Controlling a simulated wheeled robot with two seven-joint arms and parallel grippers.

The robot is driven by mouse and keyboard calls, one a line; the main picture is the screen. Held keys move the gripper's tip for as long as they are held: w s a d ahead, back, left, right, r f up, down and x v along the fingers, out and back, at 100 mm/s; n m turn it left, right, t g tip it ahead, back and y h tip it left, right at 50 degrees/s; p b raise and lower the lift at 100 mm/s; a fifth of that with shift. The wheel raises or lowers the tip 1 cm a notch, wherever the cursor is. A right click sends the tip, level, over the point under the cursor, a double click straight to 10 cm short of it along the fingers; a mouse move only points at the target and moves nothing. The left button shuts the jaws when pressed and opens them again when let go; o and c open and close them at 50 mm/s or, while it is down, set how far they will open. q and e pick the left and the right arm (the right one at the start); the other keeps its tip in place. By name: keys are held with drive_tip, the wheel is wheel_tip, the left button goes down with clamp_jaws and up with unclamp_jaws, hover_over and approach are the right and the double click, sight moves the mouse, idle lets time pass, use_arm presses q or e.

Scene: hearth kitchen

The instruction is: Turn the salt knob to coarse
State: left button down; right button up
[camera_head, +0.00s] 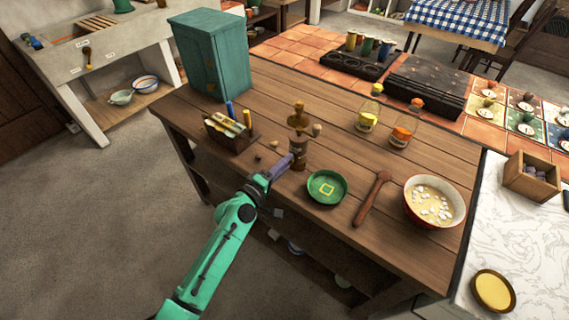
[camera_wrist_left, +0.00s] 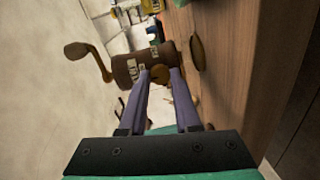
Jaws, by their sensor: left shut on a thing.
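The salt mill (camera_head: 299,146) stands upright on the wooden table, a brown grinder with a lighter top. In the left wrist view the mill (camera_wrist_left: 127,69) appears sideways, with its crank handle (camera_wrist_left: 90,55) to the left and pale labels on its body. A small round brown knob (camera_wrist_left: 160,74) is on the mill's near side. My left gripper (camera_head: 288,160) reaches the mill's lower side from the front left. In the left wrist view its fingers (camera_wrist_left: 159,77) are closed about the knob. The knob's setting is too small to read. My right gripper is not in view.
A green dish (camera_head: 327,196) stands just right of my gripper, with a wooden spoon (camera_head: 371,199) and a bowl (camera_head: 434,203) further right. A wooden caddy (camera_head: 229,134) is left of the mill. Jars (camera_head: 367,117) stand behind to the right.

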use_arm(q)
drive_tip(key=shift+f, duration=0.1)
idle(0.3)
drive_tip(key=c, duration=0.6)
unclamp_jaws()
drive_tip(key=b+v, duration=0.2)
drive_tip(key=v, duration=1.2)
drive_tip(key=shift+s+r, duration=0.25)
drive_tip(key=shift+a, duration=0.15)
